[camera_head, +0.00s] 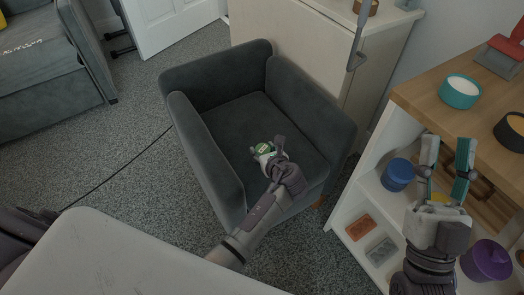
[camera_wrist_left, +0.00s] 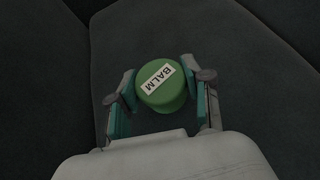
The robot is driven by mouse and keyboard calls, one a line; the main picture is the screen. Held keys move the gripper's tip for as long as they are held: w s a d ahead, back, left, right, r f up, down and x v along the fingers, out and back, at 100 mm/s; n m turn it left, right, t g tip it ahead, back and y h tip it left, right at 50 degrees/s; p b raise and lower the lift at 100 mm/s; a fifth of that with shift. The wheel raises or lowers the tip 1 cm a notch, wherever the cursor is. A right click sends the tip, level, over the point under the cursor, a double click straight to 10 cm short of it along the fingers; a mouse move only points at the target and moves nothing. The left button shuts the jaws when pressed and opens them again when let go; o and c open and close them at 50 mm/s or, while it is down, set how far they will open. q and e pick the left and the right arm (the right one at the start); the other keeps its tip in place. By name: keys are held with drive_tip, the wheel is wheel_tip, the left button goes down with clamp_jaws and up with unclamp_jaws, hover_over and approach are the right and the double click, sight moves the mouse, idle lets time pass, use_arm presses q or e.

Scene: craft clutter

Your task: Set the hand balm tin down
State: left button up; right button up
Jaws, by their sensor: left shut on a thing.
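The hand balm tin (camera_wrist_left: 162,88) is a small round green tin with a white label reading BALM. It sits between the two fingers of my left gripper (camera_wrist_left: 162,104), which is shut on it. In the head view the tin (camera_head: 263,149) shows at the tip of my left gripper (camera_head: 267,154), over the seat of the dark grey armchair (camera_head: 240,118). I cannot tell whether the tin touches the seat. My right gripper (camera_head: 446,158) is open, its fingers apart and pointing up the picture, in front of the wooden-topped shelf unit.
The shelf unit (camera_head: 415,100) at the right holds a teal tin (camera_head: 459,91), a blue tin (camera_head: 398,174), a purple pot (camera_head: 486,260) and other craft items. A pale cabinet (camera_head: 300,52) stands behind the armchair. The armchair's seat around the tin looks clear.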

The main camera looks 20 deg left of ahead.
use_arm(q)
drive_tip(key=shift+f, duration=0.1)
drive_tip(key=o, duration=1.2)
drive_tip(key=shift+c, duration=0.2)
